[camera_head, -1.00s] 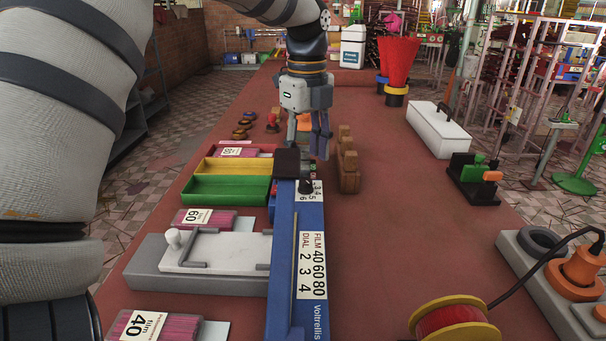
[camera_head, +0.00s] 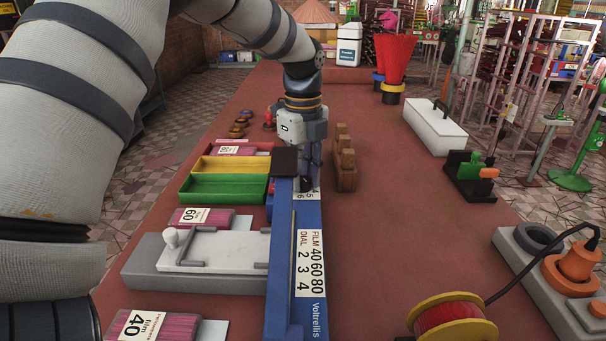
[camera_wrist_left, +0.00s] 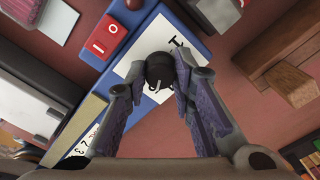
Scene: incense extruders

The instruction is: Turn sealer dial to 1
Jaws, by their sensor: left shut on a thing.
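The blue sealer (camera_head: 308,222) runs lengthwise along the table, with a white label that reads FILM 40 60 80 and DIAL 2 3 4. Its black dial (camera_wrist_left: 159,70) sits on a white number plate (camera_wrist_left: 150,47) in the left wrist view. My left gripper (camera_head: 307,183) points down over the far end of the sealer. In the left wrist view its fingers (camera_wrist_left: 160,85) are shut on the dial from both sides. A pale mark shows on the dial's top, but most of the numbers around it are hidden. My right gripper is in neither view.
A red rocker switch (camera_wrist_left: 105,36) lies beside the dial plate. Wooden blocks (camera_head: 345,165) stand just right of the sealer. Green (camera_head: 222,200) and yellow trays (camera_head: 205,166) lie to its left. A wire spool (camera_head: 450,322) sits at front right; the table's middle right is clear.

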